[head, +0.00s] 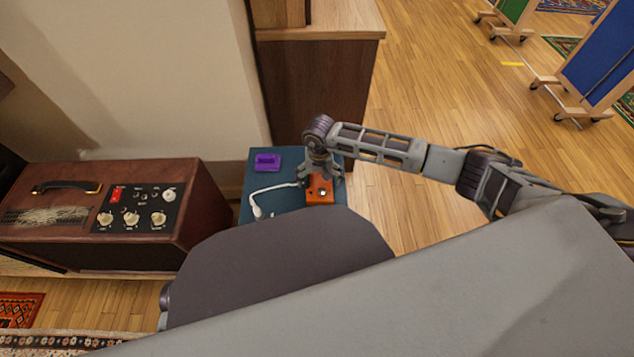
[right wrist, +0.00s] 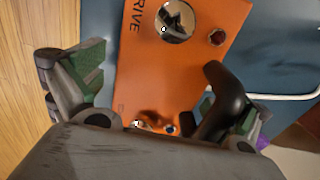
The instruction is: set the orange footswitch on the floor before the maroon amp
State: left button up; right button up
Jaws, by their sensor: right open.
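The orange footswitch (head: 320,191) lies on a teal-topped surface (head: 290,200) right of the maroon amp (head: 215,195). My right gripper (head: 320,173) is over the footswitch, pointing down. In the right wrist view the open fingers (right wrist: 150,88) stand on either side of the orange box (right wrist: 180,70), with its silver button, red knob and lettering showing. A black plug shape is by the finger on the right. I cannot tell whether the fingers touch the box. The floor right before the amp is partly hidden by my body. My left gripper is not in view.
A purple box (head: 267,162) and a white cable (head: 256,205) share the teal top. A wooden cabinet (head: 320,90) stands behind it. Open wooden floor (head: 450,90) lies to the right, with wheeled blue and green panels. Patterned rugs lie at lower left.

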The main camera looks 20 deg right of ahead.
aim_at(318, 179)
dwell(0.4)
jog(key=c, duration=1.4)
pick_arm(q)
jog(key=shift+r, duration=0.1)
pick_arm(e)
jog(key=shift+o, duration=0.2)
jog(key=shift+d+r, duration=0.1)
jog(key=shift+r, duration=0.05)
